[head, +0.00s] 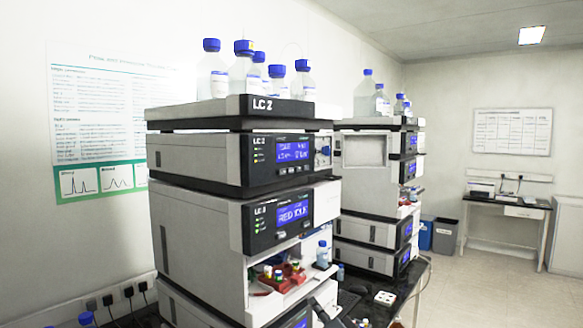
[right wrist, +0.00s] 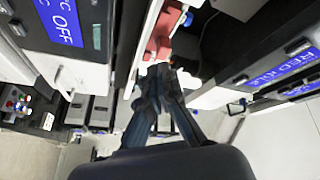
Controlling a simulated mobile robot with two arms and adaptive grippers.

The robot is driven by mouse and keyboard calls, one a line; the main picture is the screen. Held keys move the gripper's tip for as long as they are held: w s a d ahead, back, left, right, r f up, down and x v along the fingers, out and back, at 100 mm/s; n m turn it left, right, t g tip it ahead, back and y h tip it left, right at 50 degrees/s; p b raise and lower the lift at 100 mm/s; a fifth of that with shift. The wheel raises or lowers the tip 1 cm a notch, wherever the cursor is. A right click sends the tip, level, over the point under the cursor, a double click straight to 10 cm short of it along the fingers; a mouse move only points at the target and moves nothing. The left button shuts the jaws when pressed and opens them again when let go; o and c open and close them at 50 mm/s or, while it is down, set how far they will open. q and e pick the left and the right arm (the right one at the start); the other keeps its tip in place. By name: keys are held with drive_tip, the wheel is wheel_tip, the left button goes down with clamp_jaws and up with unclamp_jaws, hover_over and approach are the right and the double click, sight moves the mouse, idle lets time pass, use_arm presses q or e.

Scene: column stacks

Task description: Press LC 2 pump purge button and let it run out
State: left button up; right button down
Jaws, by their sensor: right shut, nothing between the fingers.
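The LC 2 stack stands in the middle of the head view, with its label on the top tray (head: 269,104). Below the tray, the upper module (head: 200,160) has a lit blue display and a round knob-like part (head: 322,150) at its right; I cannot tell which control is the purge button. The module below it has a blue display (head: 293,213). My right gripper (head: 321,311) is low at the bottom edge of the head view, in front of the stack's lower part. In the right wrist view its fingers (right wrist: 164,82) are together and empty. My left gripper is not in view.
Blue-capped bottles (head: 212,75) stand on the stack. A bay with red racks and vials (head: 280,278) is open low at the front. A second stack (head: 372,190) stands behind, right. A white block with wells (head: 384,298) lies on the dark bench. Floor at right is clear.

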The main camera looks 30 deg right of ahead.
sight(290, 170)
drive_tip(key=s+r+m+t+p, duration=0.1)
drive_tip(key=s+r+m+t, duration=0.1)
drive_tip(key=r, duration=1.6)
drive_tip(key=s+r+m+t+y+p, duration=0.1)
drive_tip(key=s+r+t, duration=0.3)
drive_tip(key=r, duration=1.3)
drive_tip(key=shift+s+d+r+m+p, duration=0.2)
drive_tip(key=shift+r+m+p, duration=0.25)
drive_tip(key=shift+m, duration=0.15)
drive_tip(key=shift+a+f, duration=0.1)
drive_tip(key=w+a+b, duration=0.3)
drive_tip(key=w+b, duration=0.2)
drive_tip(key=w, duration=0.3)
drive_tip(key=shift+a+b, duration=0.2)
drive_tip(key=shift+b, duration=0.15)
drive_tip(key=shift+w, duration=0.1)
